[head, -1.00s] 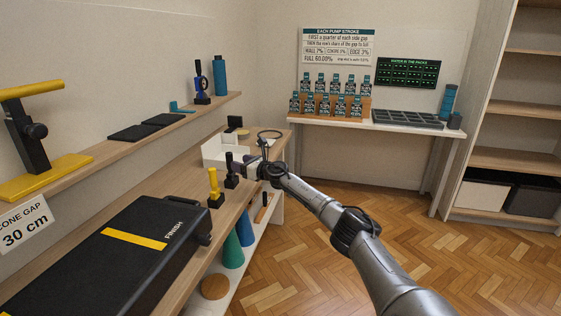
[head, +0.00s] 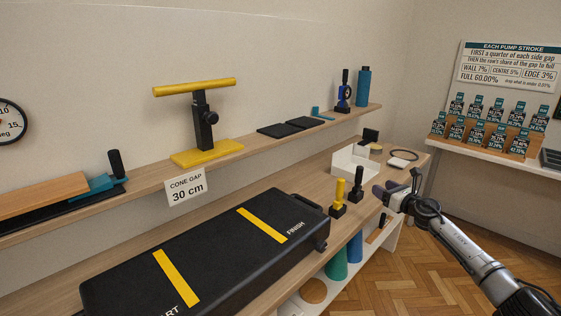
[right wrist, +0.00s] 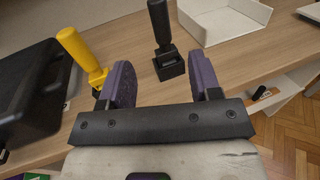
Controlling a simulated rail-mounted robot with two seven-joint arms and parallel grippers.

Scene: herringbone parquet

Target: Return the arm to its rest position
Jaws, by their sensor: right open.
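My right gripper (head: 384,194) is at the front edge of the wooden bench (head: 328,167), in the right half of the head view. In the right wrist view its two purple fingers (right wrist: 162,85) stand apart with nothing between them. A black-handled tool on a square black base (right wrist: 164,40) stands upright on the bench just beyond the fingers; it also shows in the head view (head: 356,186). A yellow-handled one (right wrist: 82,52) stands to its left, also in the head view (head: 339,195). I cannot tell whether the fingers touch either. My left gripper is not in view.
A black case with yellow stripes (head: 207,248) fills the bench's left part. A white tray (head: 352,165) stands behind the handles. The wall shelf (head: 250,137) holds a yellow T-shaped stand (head: 202,120). Parquet floor (head: 420,265) is open at right.

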